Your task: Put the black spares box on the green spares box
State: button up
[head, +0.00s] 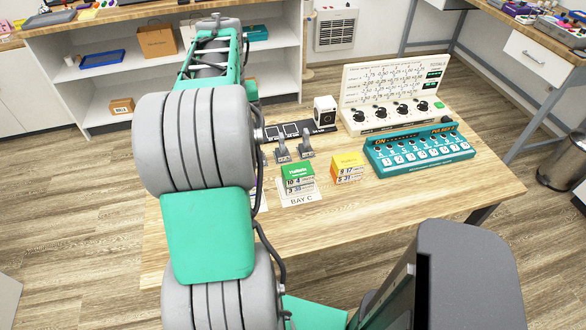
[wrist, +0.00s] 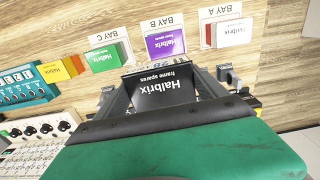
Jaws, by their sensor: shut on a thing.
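My gripper (wrist: 160,76) shows in the wrist view, its grey fingers shut on the black spares box (wrist: 165,92), lettered "Halbrix frame spares". The box looks larger than those on the table, so it seems held above the tabletop. The green spares box (wrist: 104,57) stands on the BAY C card, left of the black box in the wrist view and apart from it. The green box also shows in the head view (head: 297,179), right of my arm, with nothing on top. In the head view my arm seems to hide my gripper and the black box.
A purple box (wrist: 164,43) stands just past my gripper, a white-and-red box (wrist: 228,35) at BAY A. A yellow box (head: 347,168) is close beside the green one. A teal switch unit (head: 420,150) and white dial panel (head: 395,95) fill the right. Front tabletop (head: 350,215) is clear.

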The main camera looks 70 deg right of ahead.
jog(key=s+d+f+p, duration=0.1)
jog(key=s+d+f, duration=0.1)
jog(key=s, duration=0.3)
jog(key=s+d+f+p, duration=0.1)
jog(key=s+d+f, duration=0.1)
jog(key=s, duration=0.2)
send_over(298, 169)
notch_tip(298, 169, down, 6)
jog(key=shift+a+p, duration=0.1)
jog(key=shift+p, duration=0.25)
jog(key=shift+f, duration=1.5)
jog(key=shift+f, duration=0.2)
jog(key=o, duration=1.4)
jog(key=shift+r, duration=0.15)
